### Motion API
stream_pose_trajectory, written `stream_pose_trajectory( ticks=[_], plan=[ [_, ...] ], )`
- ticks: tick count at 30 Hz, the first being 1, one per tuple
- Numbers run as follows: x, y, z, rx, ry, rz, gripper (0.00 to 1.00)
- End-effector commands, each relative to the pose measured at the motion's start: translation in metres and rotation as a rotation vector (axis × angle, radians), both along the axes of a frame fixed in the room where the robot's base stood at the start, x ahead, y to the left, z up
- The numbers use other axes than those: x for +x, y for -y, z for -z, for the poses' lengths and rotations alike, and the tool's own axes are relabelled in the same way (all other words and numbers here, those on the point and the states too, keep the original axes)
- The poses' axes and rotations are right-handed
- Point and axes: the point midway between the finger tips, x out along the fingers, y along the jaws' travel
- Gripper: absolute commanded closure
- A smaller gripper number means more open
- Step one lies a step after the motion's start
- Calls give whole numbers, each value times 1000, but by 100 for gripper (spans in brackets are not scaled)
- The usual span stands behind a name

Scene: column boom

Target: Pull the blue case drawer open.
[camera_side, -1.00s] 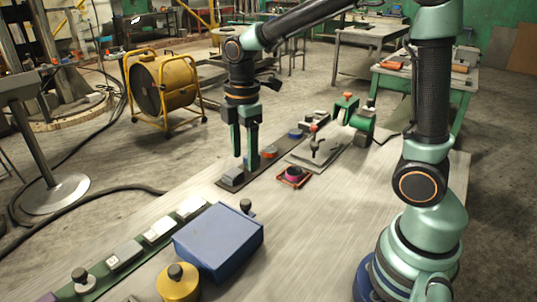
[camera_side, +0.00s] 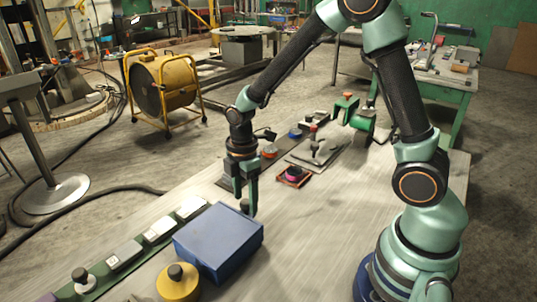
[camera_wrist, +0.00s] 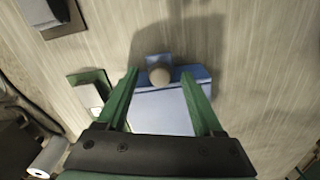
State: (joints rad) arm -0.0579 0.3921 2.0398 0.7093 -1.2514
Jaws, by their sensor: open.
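The blue case (camera_side: 217,243) sits on the work table, and its top shows in the wrist view (camera_wrist: 160,113). A dark round knob (camera_side: 244,205) stands at the case's far end. In the wrist view this knob (camera_wrist: 159,74) looks grey and lies between my two green fingers, with space on both sides. My gripper (camera_side: 245,208) is open and points down at the knob, one finger on each side of it. I cannot tell whether any finger touches the knob or case. The drawer front is not clearly visible.
A yellow round pot (camera_side: 178,284) with a dark knob stands in front of the case. A green strip with white switches (camera_side: 160,229) runs along its left. A small red-rimmed tray (camera_side: 293,177) lies beyond. The table right of the case is clear.

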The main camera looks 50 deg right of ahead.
Motion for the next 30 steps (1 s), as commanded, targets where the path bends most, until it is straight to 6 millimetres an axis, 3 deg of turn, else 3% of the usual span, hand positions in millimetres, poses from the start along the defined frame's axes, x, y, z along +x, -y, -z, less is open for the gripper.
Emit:
stream_pose_trajectory(
  ticks=[9, 10, 15, 30],
  plan=[
    [0, 0, 3, 0, -1, 0, 31],
    [0, 0, 3, 0, -1, 0, 39],
    [0, 0, 3, 0, -1, 0, 100],
    [0, 0, 2, 0, -1, 0, 100]
  ],
)
